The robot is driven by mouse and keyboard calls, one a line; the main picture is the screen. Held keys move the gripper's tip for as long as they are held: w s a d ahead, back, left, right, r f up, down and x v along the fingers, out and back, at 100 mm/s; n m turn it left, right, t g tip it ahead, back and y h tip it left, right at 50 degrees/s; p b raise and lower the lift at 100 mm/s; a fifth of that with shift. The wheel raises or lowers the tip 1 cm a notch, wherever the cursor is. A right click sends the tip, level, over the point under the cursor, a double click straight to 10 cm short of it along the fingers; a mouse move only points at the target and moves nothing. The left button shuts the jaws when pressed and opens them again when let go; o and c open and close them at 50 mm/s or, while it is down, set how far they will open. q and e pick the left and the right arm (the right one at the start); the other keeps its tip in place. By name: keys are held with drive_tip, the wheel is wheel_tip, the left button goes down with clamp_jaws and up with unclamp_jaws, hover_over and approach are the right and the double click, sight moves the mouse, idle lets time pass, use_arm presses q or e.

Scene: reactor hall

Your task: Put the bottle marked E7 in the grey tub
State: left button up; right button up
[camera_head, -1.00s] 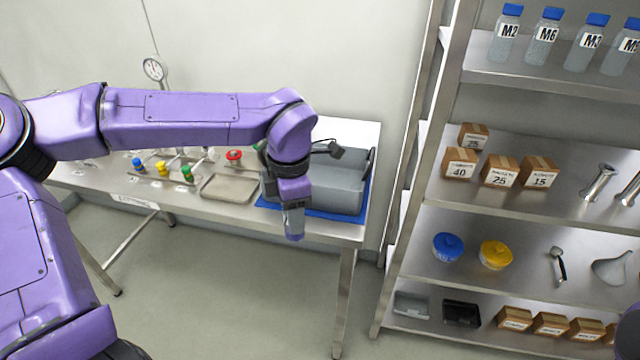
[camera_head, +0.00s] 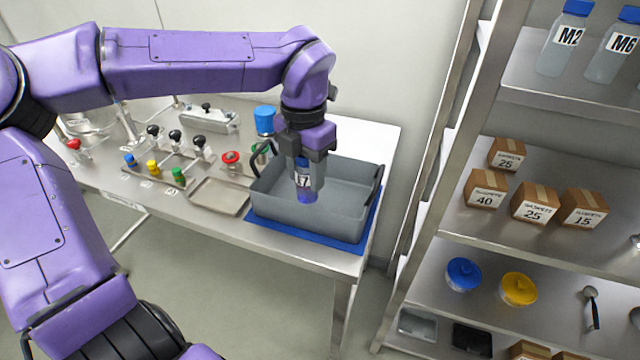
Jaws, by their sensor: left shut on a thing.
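My left gripper (camera_head: 307,150) is shut on a bottle (camera_head: 303,181), pointing down at the grey tub. The bottle hangs below the fingers, with a white label partly covered; a 7 shows and the character before it is unclear. Its lower end looks blue. The grey tub (camera_head: 345,221) stands on a blue mat at the right end of the steel table. In the picture the bottle overlaps the left part of the tub's opening. I cannot tell whether it touches the tub. My right gripper is out of view.
The steel table (camera_head: 220,229) also bears a shallow metal tray (camera_head: 219,196), coloured valve knobs and a blue-topped item (camera_head: 265,119) behind the tub. A shelf rack at the right holds bottles marked M2 (camera_head: 563,45) and M6, boxes (camera_head: 486,188) and lidded pots.

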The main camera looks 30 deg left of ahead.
use_arm(q)
drive_tip(key=w+a+f+p, duration=0.1)
drive_tip(key=w+f, duration=0.2)
drive_tip(key=w+a+f+p, duration=0.1)
drive_tip(key=w+f, duration=0.2)
drive_tip(key=f, duration=0.1)
drive_tip(key=w+a+f+p, duration=0.2)
drive_tip(key=w+f, duration=0.1)
drive_tip(key=f, duration=0.1)
drive_tip(key=shift+w+a, duration=0.1)
drive_tip(key=shift+w, duration=0.15)
drive_tip(key=shift+w+f, duration=0.1)
drive_tip(key=shift+f, duration=0.3)
drive_tip(key=o, duration=1.1)
drive_tip(key=shift+r, duration=0.6)
wheel_tip(320, 180, up, 11)
drive_tip(key=b, duration=0.2)
